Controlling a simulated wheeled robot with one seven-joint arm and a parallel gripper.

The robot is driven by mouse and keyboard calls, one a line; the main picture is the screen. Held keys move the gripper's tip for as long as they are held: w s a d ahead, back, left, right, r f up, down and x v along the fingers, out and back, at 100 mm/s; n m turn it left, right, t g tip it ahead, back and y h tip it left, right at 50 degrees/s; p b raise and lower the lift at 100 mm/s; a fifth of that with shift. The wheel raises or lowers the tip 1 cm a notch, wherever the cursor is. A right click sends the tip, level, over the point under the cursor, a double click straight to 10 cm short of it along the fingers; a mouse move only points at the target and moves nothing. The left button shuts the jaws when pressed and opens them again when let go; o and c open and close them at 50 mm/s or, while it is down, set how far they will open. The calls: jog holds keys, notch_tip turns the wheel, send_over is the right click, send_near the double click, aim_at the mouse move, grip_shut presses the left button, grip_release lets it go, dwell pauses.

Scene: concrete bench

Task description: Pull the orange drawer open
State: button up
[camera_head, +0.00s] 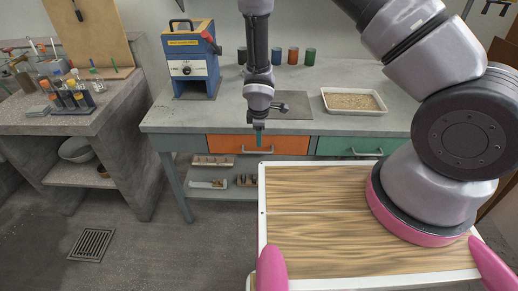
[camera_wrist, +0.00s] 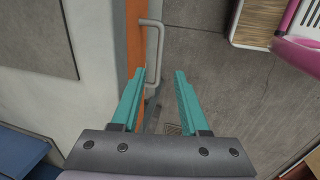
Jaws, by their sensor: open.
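The orange drawer (camera_head: 225,145) sits under the concrete bench top, left of a green drawer, and its front looks flush with the bench. Its light grey bar handle (camera_head: 257,151) runs along the front. In the wrist view the orange front (camera_wrist: 136,50) shows edge-on, with the handle (camera_wrist: 155,58) standing out from it. My gripper (camera_head: 259,138) is in front of the orange drawer, close to the handle. In the wrist view its teal fingers (camera_wrist: 166,75) are apart with nothing between them, and the handle lies just beyond the left fingertip. I cannot tell whether they touch.
The green drawer (camera_head: 335,146) has its own handle. On the bench top stand a blue machine (camera_head: 190,68), several coloured cups (camera_head: 293,56) and a white tray (camera_head: 353,101). A lower shelf (camera_head: 225,190) holds small items. My wooden-topped base is in front, right of the orange drawer.

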aim_at(259, 149)
jog(key=f, duration=0.2)
jog(key=w+f, duration=0.1)
jog(key=f, duration=0.4)
jog(key=shift+w+f, duration=0.25)
jog(key=shift+f, duration=0.1)
jog(key=shift+c, duration=0.3)
grip_shut()
dwell(0.8)
